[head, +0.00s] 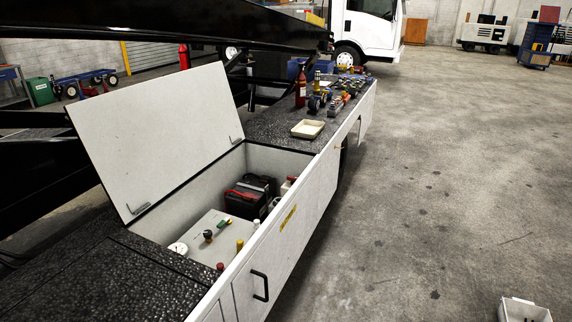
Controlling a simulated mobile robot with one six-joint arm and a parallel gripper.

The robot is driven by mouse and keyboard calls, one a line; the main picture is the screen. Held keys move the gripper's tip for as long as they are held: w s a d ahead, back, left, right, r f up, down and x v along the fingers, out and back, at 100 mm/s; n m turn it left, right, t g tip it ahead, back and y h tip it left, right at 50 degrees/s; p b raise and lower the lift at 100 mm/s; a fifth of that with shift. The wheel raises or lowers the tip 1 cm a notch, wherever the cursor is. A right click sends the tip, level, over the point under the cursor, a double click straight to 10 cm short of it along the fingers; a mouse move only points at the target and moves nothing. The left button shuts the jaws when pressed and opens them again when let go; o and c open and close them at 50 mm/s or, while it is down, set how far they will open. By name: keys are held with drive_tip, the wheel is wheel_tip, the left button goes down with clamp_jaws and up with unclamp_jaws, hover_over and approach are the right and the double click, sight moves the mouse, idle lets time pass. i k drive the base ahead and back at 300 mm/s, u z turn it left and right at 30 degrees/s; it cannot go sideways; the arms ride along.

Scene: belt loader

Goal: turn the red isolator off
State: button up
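An open compartment (258,160) in the side of the belt loader holds a light grey panel (212,226) with small fittings on it. A small red knob (220,266) shows at the near edge of the panel, partly hidden by the compartment's front wall; it may be the red isolator. Its handle position is too small to tell. A black battery (248,200) with a red strip or cable on top stands behind the panel. A small red-topped item (290,181) is beside the battery. My gripper is not in view.
The white lid (150,135) stands raised at the compartment's left. A round gauge (178,248) and a yellow fitting (240,244) are on the panel. The concrete floor (450,190) at right is mostly clear.

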sight(292, 179)
drive_tip(key=k, duration=0.65)
drive_tip(key=z, duration=0.35)
drive_tip(key=i, duration=1.65)
drive_tip(key=u, duration=0.55)
